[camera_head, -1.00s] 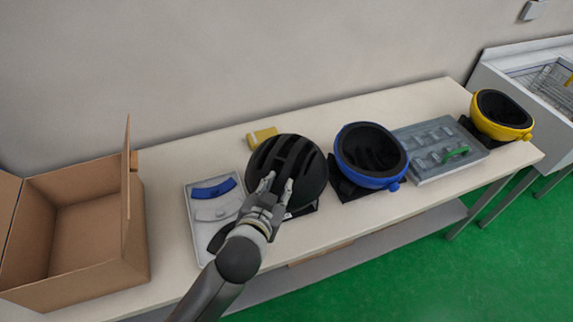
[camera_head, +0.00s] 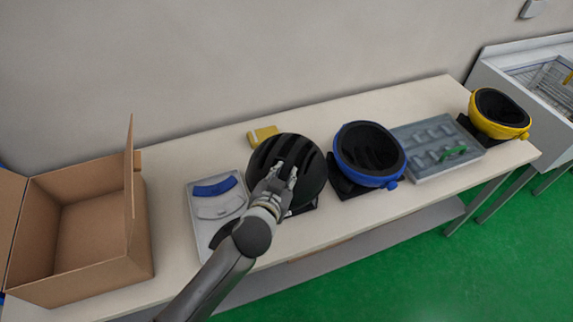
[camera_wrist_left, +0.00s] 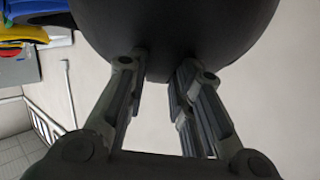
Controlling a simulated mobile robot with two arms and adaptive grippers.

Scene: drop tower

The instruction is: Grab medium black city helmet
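The black helmet (camera_head: 309,161) with long vents sits on a dark stand on the table, dome up. My left gripper (camera_head: 284,171) is over the front of the helmet, its two fingers apart. In the left wrist view the dark helmet (camera_wrist_left: 175,25) fills the top, and the fingers of my left gripper (camera_wrist_left: 163,72) reach up to its edge with a gap between them. I cannot tell whether they touch it. My right gripper is not in view.
An open cardboard box (camera_head: 85,285) stands at the left. A grey tray (camera_head: 203,237) with a blue part lies beside the helmet. A yellow piece (camera_head: 262,135) lies behind. Rightward are a blue helmet (camera_head: 348,170), a grey case (camera_head: 428,172) and a yellow helmet (camera_head: 513,130).

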